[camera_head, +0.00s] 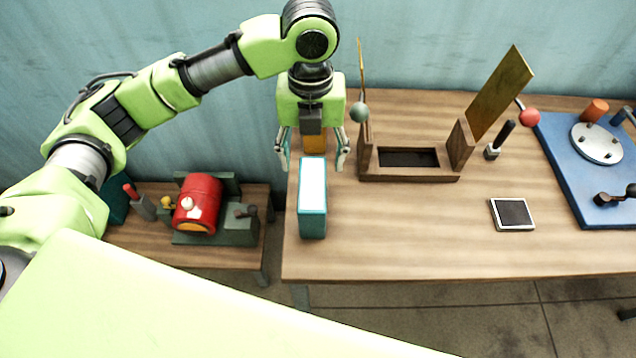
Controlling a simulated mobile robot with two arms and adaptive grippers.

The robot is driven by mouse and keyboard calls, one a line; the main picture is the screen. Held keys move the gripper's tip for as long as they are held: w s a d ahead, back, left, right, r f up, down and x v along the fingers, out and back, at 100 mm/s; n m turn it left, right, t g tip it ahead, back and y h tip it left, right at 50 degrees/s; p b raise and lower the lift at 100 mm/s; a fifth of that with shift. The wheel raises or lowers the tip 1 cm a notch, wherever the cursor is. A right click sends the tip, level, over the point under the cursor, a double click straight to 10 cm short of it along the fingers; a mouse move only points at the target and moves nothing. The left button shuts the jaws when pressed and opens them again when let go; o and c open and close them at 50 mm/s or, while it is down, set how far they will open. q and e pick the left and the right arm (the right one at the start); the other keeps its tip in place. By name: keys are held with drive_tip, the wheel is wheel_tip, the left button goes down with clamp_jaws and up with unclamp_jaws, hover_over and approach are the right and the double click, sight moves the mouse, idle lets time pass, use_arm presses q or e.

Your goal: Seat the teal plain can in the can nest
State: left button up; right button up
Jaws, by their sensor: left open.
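A teal box-shaped can (313,226) with a plain white top stands upright near the left edge of the wooden table. My left gripper (312,160) points down at the far end of this can. It is open and empty, with its fingers apart to either side. An orange block-like thing (314,143) shows between the fingers, partly hidden by the gripper. A wooden holder (410,177) with a dark recess and raised side boards stands to the right; I cannot tell for sure that it is the can nest. My right gripper is not in view.
A small dark-topped tray (512,214) lies right of centre. A blue board (575,165) with a metal disc is at the far right. A red drum (197,203) in a green stand sits on a lower table at left. The table's front middle is clear.

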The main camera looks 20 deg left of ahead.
sight(311, 183)
use_arm(q)
drive_tip(key=f, duration=0.3)
drive_tip(key=shift+s+f, duration=0.2)
drive_tip(key=shift+s, duration=0.2)
drive_tip(key=f, duration=0.3)
drive_tip(key=shift+s+f+p, duration=0.1)
drive_tip(key=shift+s+p, duration=0.25)
drive_tip(key=shift+p, duration=0.05)
drive_tip(key=shift+w+f, duration=0.2)
drive_tip(key=shift+f, duration=0.1)
drive_tip(key=shift+w+f, duration=0.1)
drive_tip(key=shift+f, duration=0.3)
wheel_tip(311, 183, down, 3)
drive_tip(key=shift+f+p, duration=0.2)
drive_tip(key=shift+p, duration=0.6)
drive_tip(key=shift+f, duration=0.5)
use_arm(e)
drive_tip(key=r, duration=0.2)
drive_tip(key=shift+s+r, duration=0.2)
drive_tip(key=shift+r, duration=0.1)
use_arm(q)
clamp_jaws()
drive_tip(key=shift+r, duration=0.1)
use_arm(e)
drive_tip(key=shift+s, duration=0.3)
